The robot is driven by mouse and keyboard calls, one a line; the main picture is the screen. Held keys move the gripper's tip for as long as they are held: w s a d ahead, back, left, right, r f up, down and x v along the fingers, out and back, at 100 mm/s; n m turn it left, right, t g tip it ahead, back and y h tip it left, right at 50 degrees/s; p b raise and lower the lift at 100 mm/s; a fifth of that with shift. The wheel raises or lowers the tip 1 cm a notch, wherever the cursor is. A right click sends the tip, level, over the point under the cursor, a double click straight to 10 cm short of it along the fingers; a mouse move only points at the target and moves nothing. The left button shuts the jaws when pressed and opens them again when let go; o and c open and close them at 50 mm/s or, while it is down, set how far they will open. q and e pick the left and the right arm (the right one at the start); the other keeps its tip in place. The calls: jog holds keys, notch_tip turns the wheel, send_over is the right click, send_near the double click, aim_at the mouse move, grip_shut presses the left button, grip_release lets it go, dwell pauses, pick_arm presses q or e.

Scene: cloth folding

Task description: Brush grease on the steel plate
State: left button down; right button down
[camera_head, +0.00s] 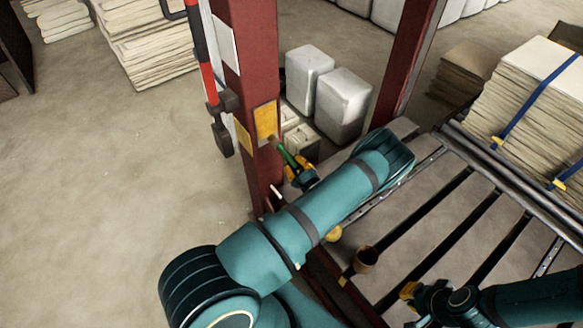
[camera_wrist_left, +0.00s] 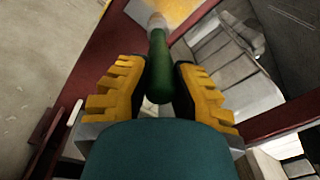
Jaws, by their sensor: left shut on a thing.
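My left gripper (camera_head: 301,172) is shut on the green handle of a brush (camera_head: 286,154). In the left wrist view the handle (camera_wrist_left: 158,66) sits between the yellow fingers (camera_wrist_left: 160,82), with its pale tip pointing away. The tip is at or very near the lower part of a yellow-amber plate (camera_head: 266,120) on the dark red post; I cannot tell whether it touches. The plate also shows at the top of the left wrist view (camera_wrist_left: 182,10). My right gripper (camera_head: 408,292) is low over the roller table, and its opening is unclear.
A brown cup (camera_head: 366,259) stands on the roller table (camera_head: 425,235), left of my right gripper. A red-handled tool (camera_head: 211,85) hangs on the post's left side. Wrapped blocks (camera_head: 343,104) stand behind the post. Strapped stacks (camera_head: 525,100) lie at right.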

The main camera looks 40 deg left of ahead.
pick_arm(q)
jog(key=shift+w, duration=0.35)
jog(key=s, duration=0.1)
jog(key=s+a+p, duration=0.1)
jog(key=s, duration=0.3)
jog(key=shift+s+a+p, duration=0.2)
jog(key=shift+a+p, duration=0.05)
jog(key=shift+p, duration=0.15)
dwell(0.8)
jog(key=v, duration=0.6)
jog(key=shift+w+d, duration=0.15)
jog(key=shift+w, duration=0.15)
jog(key=shift+d+f, duration=0.1)
